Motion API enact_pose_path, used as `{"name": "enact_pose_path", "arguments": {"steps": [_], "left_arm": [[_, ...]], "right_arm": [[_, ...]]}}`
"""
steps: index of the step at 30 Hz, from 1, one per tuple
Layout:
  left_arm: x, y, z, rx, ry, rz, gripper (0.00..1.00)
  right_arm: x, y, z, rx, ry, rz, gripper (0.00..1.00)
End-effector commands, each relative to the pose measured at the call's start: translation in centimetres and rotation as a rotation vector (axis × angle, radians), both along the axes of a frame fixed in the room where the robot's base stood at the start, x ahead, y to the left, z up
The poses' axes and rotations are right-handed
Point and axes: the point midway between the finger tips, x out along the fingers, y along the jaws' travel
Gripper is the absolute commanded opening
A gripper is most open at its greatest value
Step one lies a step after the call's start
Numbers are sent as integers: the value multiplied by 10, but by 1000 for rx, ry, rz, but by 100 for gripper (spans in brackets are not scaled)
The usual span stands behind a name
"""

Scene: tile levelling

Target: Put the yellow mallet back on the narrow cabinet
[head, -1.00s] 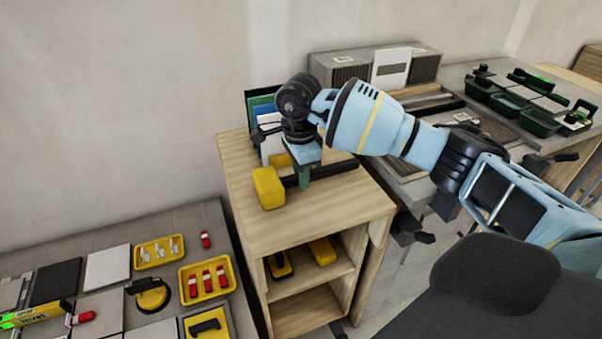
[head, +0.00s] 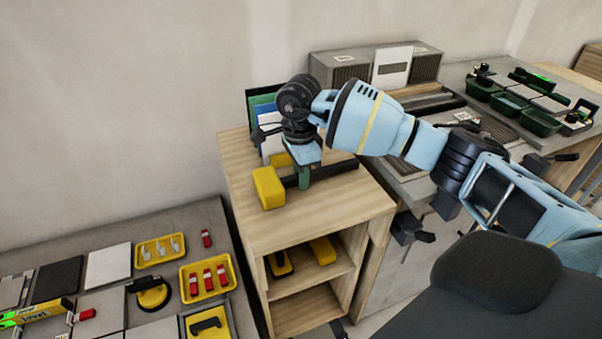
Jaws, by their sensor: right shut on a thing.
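The yellow mallet (head: 268,188) has a yellow block head and a dark handle. It lies at the top of the narrow cabinet (head: 240,160), a light wooden cabinet with open shelves, its head near the front left part of the top. The handle runs right and back from the head. My right gripper (head: 304,178) is shut on the mallet's dark handle from above. Whether the mallet rests fully on the top or hangs just above it I cannot tell. My left gripper is not in view.
Upright folders (head: 262,108) stand at the back of the cabinet top, beside my wrist. Yellow-and-black items (head: 322,250) lie on its shelf. A grey table (head: 190,220) with tiles and yellow trays (head: 207,278) is at left. A grey workbench (head: 470,75) with green bins is at right.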

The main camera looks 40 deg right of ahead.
Motion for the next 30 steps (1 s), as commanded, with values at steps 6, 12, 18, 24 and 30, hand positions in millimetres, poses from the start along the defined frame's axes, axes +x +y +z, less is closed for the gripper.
{"name": "enact_pose_path", "arguments": {"steps": [6,12,18,24,30], "left_arm": [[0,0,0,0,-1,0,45],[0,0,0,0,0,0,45],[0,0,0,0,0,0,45],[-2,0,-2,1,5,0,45],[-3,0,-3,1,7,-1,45]], "right_arm": [[0,0,1,1,-2,0,26],[0,0,1,1,-1,0,45],[0,0,-1,-1,2,0,45],[1,0,16,-1,-3,0,45],[1,1,49,0,-3,0,45]]}}
